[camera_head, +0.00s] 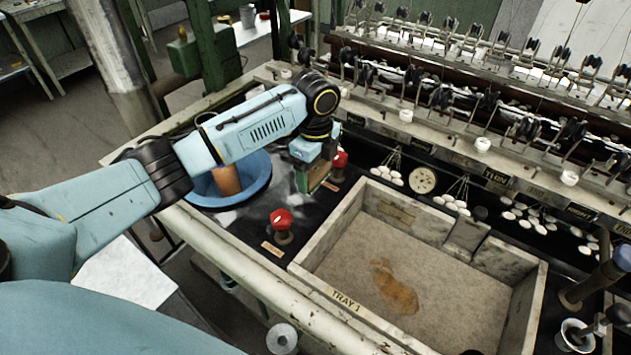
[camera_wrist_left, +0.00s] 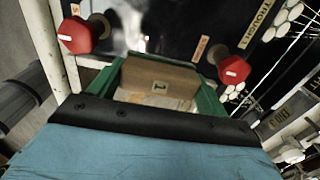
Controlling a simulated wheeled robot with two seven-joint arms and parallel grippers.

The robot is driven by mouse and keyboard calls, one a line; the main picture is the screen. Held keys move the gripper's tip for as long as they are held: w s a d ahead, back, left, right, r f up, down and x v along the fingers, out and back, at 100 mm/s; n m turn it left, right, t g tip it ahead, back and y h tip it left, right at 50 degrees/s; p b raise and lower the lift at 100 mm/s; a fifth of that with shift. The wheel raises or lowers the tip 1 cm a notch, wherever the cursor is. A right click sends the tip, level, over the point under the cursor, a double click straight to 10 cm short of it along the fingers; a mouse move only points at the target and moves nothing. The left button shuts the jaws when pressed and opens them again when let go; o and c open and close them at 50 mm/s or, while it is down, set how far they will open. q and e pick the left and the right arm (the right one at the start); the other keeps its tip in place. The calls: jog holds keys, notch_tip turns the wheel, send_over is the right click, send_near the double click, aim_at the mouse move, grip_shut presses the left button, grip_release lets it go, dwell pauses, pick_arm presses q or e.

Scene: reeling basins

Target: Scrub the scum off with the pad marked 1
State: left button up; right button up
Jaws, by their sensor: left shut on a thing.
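The tray marked TRAY 1 (camera_head: 345,302) is an open, pale stone-like basin in the head view. A brown patch of scum (camera_head: 395,288) lies on its floor, near the middle. My left gripper (camera_head: 314,178) is left of the tray's far left corner, above the black worktop. In the left wrist view its green fingers are shut on a tan pad marked 1 (camera_wrist_left: 160,86). The pad is mostly hidden by the gripper in the head view. My right gripper is not in view.
Red knobs (camera_head: 282,219) and (camera_head: 340,159) stand on the worktop near the gripper. A blue bowl (camera_head: 262,185) with an orange-brown cylinder is behind my left arm. White cocoons (camera_head: 390,177) and a dial (camera_head: 422,180) lie beyond the tray, below the reeling machine (camera_head: 440,100).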

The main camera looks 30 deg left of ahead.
pick_arm(q)
jog(key=shift+r, duration=0.35)
